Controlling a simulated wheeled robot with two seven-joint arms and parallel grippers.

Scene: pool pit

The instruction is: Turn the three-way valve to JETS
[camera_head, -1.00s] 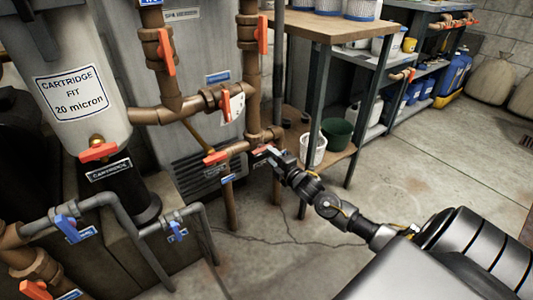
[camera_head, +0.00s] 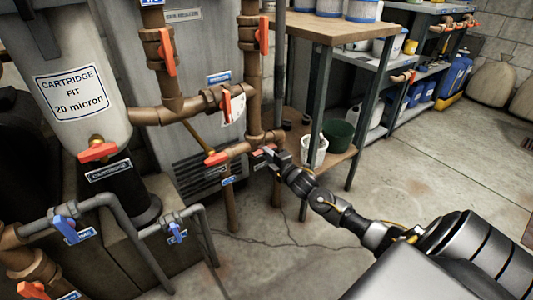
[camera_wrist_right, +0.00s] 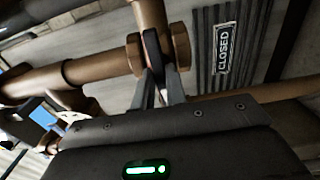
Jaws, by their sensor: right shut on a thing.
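The valve with a white plate (camera_head: 239,107) and a red lever (camera_head: 226,107) sits on the bronze pipe in the middle of the head view. I cannot read the plate. My right gripper (camera_head: 262,153) is below it, by the lower pipe joint. In the right wrist view, my right gripper (camera_wrist_right: 162,96) is shut on a narrow dark valve part (camera_wrist_right: 152,48) between two bronze collars. Whether that part is a lever is hard to tell. My left gripper is not in view.
Other red levers (camera_head: 168,52) (camera_head: 98,151) and blue levers (camera_head: 65,228) stick out from nearby pipes. A shelf (camera_head: 300,28) with buckets stands just right of the pipes. A CLOSED sign (camera_wrist_right: 223,48) shows in the wrist view. Open floor (camera_head: 420,180) lies to the right.

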